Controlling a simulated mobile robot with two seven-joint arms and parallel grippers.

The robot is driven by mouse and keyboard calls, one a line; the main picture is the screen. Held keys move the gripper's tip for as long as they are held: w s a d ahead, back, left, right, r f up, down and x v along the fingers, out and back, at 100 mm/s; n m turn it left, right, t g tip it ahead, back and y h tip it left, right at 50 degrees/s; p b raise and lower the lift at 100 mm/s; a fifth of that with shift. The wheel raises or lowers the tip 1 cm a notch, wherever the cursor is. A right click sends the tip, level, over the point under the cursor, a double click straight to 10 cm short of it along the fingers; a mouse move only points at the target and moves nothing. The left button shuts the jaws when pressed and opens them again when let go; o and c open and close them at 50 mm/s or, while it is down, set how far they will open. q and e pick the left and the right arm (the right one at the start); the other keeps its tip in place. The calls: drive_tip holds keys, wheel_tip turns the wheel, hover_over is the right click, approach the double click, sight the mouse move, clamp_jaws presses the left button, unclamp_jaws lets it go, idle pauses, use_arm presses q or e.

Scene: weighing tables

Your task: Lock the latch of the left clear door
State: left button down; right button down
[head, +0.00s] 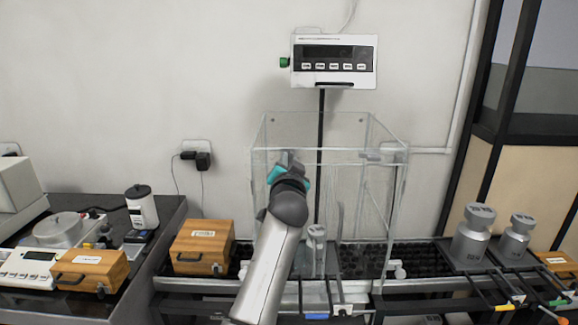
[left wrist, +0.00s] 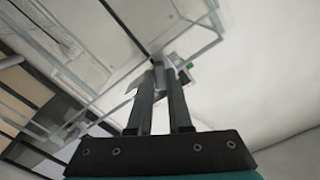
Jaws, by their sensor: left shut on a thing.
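The clear draft box (head: 330,155) stands on the balance, and its left clear door (head: 258,190) is on the left side. My left arm reaches up in front of it. My left gripper (head: 285,162) is at the upper left front corner of the box. In the left wrist view its two fingers (left wrist: 158,80) are shut on a small grey piece (left wrist: 159,74) beside the clear panels, which looks like the latch of the left clear door. The gripper hides most of this latch in the head view. My right gripper is not in view.
Metal weights (head: 473,235) stand at the right, and one weight (head: 316,240) shows through the box. Wooden cases (head: 203,247) stand at the left. A similar latch (head: 392,152) is at the box's upper right.

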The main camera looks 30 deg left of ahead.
use_arm(q)
drive_tip(key=shift+n, duration=3.3)
drive_tip(key=c, duration=0.8)
unclamp_jaws()
drive_tip(key=shift+c, duration=0.2)
drive_tip(key=shift+s, duration=0.1)
